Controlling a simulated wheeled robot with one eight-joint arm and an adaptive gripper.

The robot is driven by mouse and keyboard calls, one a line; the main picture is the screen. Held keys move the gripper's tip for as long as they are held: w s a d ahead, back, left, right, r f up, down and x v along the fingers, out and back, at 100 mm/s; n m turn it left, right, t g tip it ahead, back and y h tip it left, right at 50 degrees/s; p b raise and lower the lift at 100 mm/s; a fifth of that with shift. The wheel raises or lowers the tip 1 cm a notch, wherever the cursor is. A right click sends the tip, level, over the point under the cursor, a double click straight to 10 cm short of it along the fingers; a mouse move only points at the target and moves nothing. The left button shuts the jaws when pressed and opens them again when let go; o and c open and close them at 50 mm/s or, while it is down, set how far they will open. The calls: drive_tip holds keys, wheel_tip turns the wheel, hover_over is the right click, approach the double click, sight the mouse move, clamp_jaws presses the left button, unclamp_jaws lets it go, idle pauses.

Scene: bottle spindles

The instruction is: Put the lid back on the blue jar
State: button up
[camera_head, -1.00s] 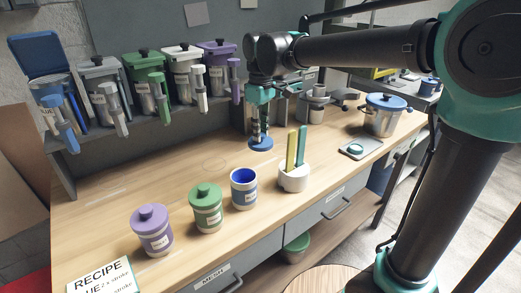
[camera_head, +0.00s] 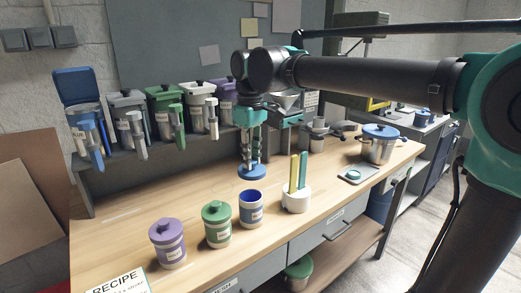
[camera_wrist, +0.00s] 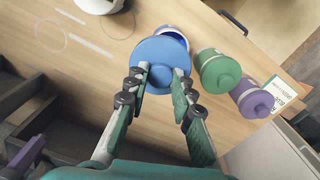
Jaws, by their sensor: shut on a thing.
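The blue jar (camera_head: 251,214) stands upright and open on the wooden bench, its blue inside showing. My gripper (camera_head: 251,160) points down and is shut on the blue lid (camera_head: 251,173). The lid is roughly level, above the bench and apart from the jar, just behind it in the head view. In the wrist view the lid (camera_wrist: 160,66) sits between the two fingertips and covers part of the jar (camera_wrist: 177,33). The lid's knob is mostly hidden by the fingers in the head view.
A green jar (camera_head: 217,228) and a purple jar (camera_head: 168,247), both lidded, stand left of the blue jar. A white holder (camera_head: 296,202) with yellow and teal sticks stands close on its right. Bench behind the jars is clear.

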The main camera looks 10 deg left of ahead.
sight(250, 172)
drive_tip(key=shift+s+a+f, duration=0.1)
drive_tip(key=shift+s+f, duration=0.2)
drive_tip(key=shift+s, duration=0.55)
drive_tip(key=shift+f, duration=3.1)
drive_tip(key=shift+f, duration=0.15)
drive_tip(key=o, duration=0.9)
drive_tip(key=shift+o, duration=0.3)
drive_tip(key=o, duration=0.4)
drive_tip(key=shift+o, duration=0.2)
drive_tip(key=shift+r, duration=3.5)
